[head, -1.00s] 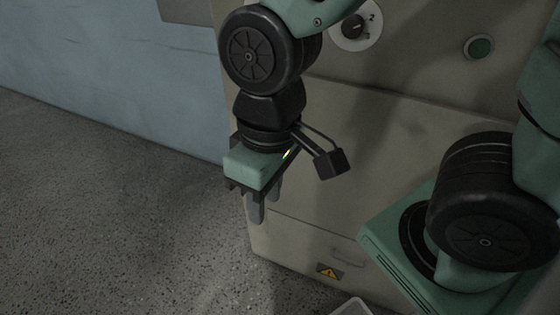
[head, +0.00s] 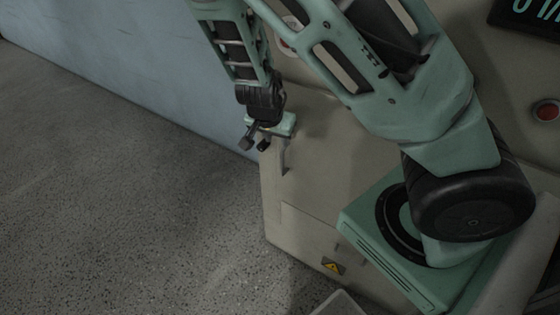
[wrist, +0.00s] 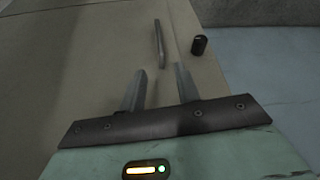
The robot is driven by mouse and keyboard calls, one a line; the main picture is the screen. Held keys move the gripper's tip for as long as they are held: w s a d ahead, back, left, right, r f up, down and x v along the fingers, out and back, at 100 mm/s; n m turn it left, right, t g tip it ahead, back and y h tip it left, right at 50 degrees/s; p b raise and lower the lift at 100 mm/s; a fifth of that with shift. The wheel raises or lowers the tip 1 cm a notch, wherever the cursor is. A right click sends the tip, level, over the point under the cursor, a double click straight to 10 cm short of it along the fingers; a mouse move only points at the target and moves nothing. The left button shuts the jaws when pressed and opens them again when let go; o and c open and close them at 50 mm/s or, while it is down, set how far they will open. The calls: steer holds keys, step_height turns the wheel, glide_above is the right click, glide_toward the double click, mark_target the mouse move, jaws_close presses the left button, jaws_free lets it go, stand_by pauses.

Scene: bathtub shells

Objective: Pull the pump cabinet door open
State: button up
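The pump cabinet's beige front (head: 335,150) fills the middle of the head view, and its panel (wrist: 80,70) also shows in the wrist view. A slim grey bar handle (wrist: 159,42) stands on that panel, just beyond my fingertips. My gripper (wrist: 159,73) is open and empty, its two fingers apart. The handle lines up with the gap between them, but I cannot tell whether they touch it. In the head view my gripper (head: 272,126) is near the cabinet's left edge, with a narrow grey upright part below it. The door shows no visible opening.
A small black cylinder (wrist: 199,45) stands right of the handle in the wrist view. A red button (head: 546,112) is at the right. Speckled floor (head: 120,200) left of the cabinet is clear, bounded by a blue wall (head: 130,70).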

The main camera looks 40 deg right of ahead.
mark_target(283, 160)
steer(key=b+x, duration=0.9)
steer(key=x, duration=0.7)
steer(key=shift+a, duration=0.1)
steer(key=shift+s, duration=0.1)
jaws_close()
